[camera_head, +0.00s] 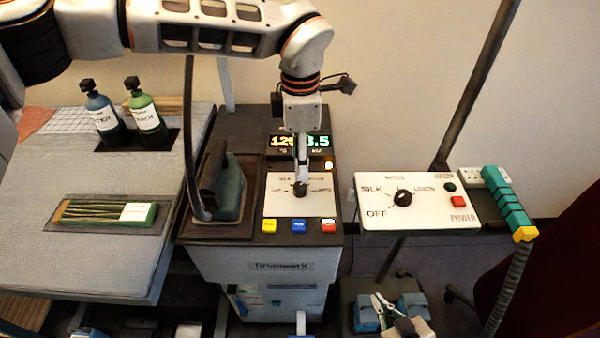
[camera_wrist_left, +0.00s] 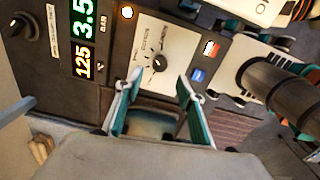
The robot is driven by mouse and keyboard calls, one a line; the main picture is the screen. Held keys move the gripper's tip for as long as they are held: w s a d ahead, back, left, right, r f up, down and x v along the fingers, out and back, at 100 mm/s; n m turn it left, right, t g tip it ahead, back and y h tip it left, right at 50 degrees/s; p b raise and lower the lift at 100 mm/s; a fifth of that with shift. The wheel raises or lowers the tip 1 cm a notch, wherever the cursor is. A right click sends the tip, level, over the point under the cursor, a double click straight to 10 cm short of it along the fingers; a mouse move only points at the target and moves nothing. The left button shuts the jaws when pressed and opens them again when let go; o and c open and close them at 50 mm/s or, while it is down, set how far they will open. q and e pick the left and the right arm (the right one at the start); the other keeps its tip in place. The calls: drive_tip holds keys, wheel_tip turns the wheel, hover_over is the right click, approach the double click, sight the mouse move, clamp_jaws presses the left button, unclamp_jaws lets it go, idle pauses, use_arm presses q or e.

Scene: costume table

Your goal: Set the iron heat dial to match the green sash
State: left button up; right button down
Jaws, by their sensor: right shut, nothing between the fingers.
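A white panel (camera_head: 375,219) at the right carries a black dial (camera_head: 403,198) labelled OFF, SILK, WOOL and LINEN; its exact setting is too small to read. My left gripper (camera_head: 301,181) is at a different black dial (camera_head: 300,189), on the steam unit at the centre. In the left wrist view its two teal-padded fingers (camera_wrist_left: 159,76) are apart, with that dial (camera_wrist_left: 159,63) just beyond the tips. My right gripper (camera_head: 381,303) is low at the front, away from both dials, shut and empty. I cannot identify a green sash with certainty; a green labelled bundle (camera_head: 108,213) lies at the left.
A teal iron (camera_head: 228,190) rests left of the central dial. Lit displays (camera_head: 300,141) stand behind it, and coloured buttons (camera_head: 298,226) in front. Two bottles (camera_head: 147,115) stand on the grey left table.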

use_arm(q)
drive_tip(key=shift+r, duration=1.9)
drive_tip(key=shift+s, duration=0.1)
